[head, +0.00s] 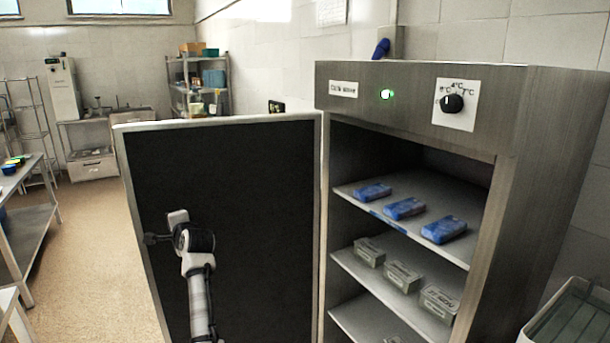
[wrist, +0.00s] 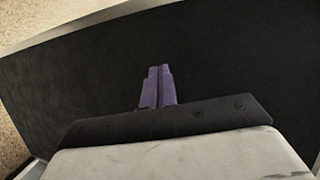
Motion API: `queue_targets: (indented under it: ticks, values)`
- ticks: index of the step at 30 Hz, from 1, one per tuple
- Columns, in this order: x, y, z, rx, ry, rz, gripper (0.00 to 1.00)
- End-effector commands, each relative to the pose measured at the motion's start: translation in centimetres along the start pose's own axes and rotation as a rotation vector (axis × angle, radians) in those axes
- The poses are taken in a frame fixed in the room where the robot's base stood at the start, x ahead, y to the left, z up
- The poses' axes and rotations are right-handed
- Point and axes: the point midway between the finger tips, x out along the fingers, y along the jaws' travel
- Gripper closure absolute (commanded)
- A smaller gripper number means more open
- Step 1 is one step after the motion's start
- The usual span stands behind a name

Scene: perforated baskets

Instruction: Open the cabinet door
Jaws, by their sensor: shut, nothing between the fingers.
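The cabinet (head: 400,95) is a steel unit on the right in the head view. Its door (head: 255,190) stands wide open, swung out to the left, with its dark inner face toward me. The same dark face fills most of the wrist view (wrist: 240,70). My gripper (wrist: 157,72) is shut and empty, its purple fingers together in front of the door's inner face. I cannot tell whether the fingertips touch the door. In the head view my arm is in front of the door's left half and the fingers are not clear.
Inside the cabinet, blue packs (head: 404,208) lie on the upper shelf and grey boxes (head: 400,276) on the shelf below. A metal table (head: 30,180) stands at the left. Open floor (head: 100,250) lies between it and the door. A bin (head: 570,315) is at the lower right.

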Motion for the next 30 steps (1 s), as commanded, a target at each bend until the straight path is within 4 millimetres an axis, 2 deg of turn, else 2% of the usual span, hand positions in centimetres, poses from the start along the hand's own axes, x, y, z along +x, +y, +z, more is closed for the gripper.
queue_targets:
  ticks: [18, 23, 30]
  values:
    - [-7.0, 0.2, 2.0, 0.000, 0.001, -0.001, 1.00]
    - [-7.8, 0.3, 2.2, 0.000, 0.001, 0.001, 1.00]
    - [-7.8, 0.3, 2.2, 0.001, 0.001, 0.001, 1.00]
